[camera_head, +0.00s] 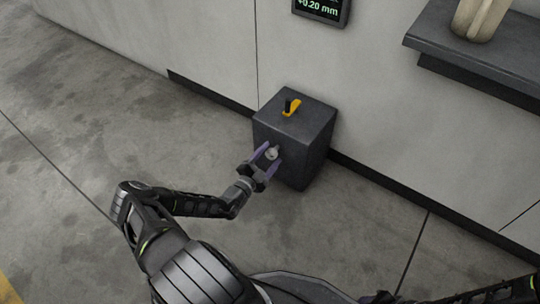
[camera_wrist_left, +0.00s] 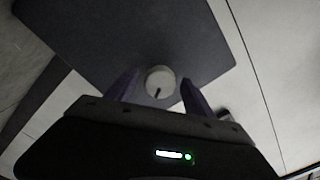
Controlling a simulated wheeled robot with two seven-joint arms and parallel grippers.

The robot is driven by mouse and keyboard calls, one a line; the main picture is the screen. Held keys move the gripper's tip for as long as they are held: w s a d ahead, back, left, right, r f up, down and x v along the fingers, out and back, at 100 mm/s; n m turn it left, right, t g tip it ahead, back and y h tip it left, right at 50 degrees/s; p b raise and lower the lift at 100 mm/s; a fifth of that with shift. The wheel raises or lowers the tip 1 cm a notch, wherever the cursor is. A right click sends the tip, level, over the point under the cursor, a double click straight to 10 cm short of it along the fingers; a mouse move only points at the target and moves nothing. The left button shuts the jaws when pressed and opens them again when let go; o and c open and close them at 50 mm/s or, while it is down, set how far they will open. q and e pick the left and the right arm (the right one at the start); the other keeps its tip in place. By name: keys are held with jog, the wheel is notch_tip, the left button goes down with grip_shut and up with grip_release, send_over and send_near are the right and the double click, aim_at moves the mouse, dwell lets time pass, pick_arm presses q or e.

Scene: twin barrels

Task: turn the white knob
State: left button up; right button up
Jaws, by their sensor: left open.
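The white knob (camera_head: 271,154) sits on the front face of a dark grey box (camera_head: 312,126) on the floor. In the left wrist view the knob (camera_wrist_left: 160,81) is a pale round disc with a dark mark near its lower edge. My left gripper (camera_head: 265,156) is at the front of the box with its purple fingers apart, one on each side of the knob. In the left wrist view the fingers (camera_wrist_left: 160,91) flank the knob, with a gap showing at both sides; I cannot tell whether either touches it. My right gripper is not visible.
A wall with a dark base strip stands behind. A display (camera_head: 321,9) reading +0.20 mm hangs on it. A dark shelf (camera_head: 480,58) holds a pale object (camera_head: 480,18). Floor at left is clear.

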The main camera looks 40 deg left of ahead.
pick_arm(q)
jog(key=s+p, duration=0.2)
jog(key=s, duration=0.5)
jog(key=shift+s+d, duration=0.15)
jog(key=shift+s, duration=0.1)
